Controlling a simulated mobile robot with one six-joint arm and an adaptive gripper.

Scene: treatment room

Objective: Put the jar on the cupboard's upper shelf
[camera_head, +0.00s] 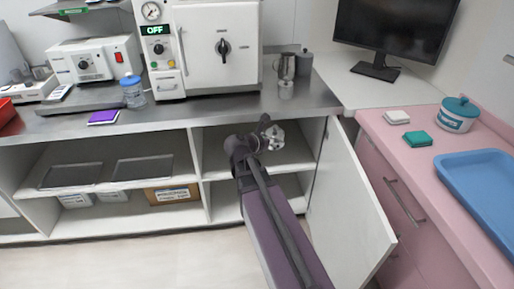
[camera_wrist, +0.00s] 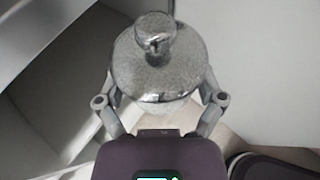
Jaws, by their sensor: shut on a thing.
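The jar (camera_wrist: 158,62) is shiny metal with a round lid and a knob on top. My gripper (camera_wrist: 160,92) is shut on it, one finger on each side, and the jar looks upright. In the head view the jar (camera_head: 275,136) shows as a small silver shape at my gripper (camera_head: 264,142), in front of the cupboard's right bay. The upper shelf (camera_head: 216,168) of that bay is partly hidden by my arm. I cannot tell whether the jar is inside the opening or just before it, or touches the shelf.
The cupboard door (camera_head: 345,205) stands open to the right of my arm. A steel counter (camera_head: 225,106) overhangs the bays; on it stand a sterilizer (camera_head: 205,50) and metal canisters (camera_head: 287,66). The left bay holds dark trays (camera_head: 142,167) and boxes (camera_head: 172,194). A pink counter (camera_head: 430,160) is at right.

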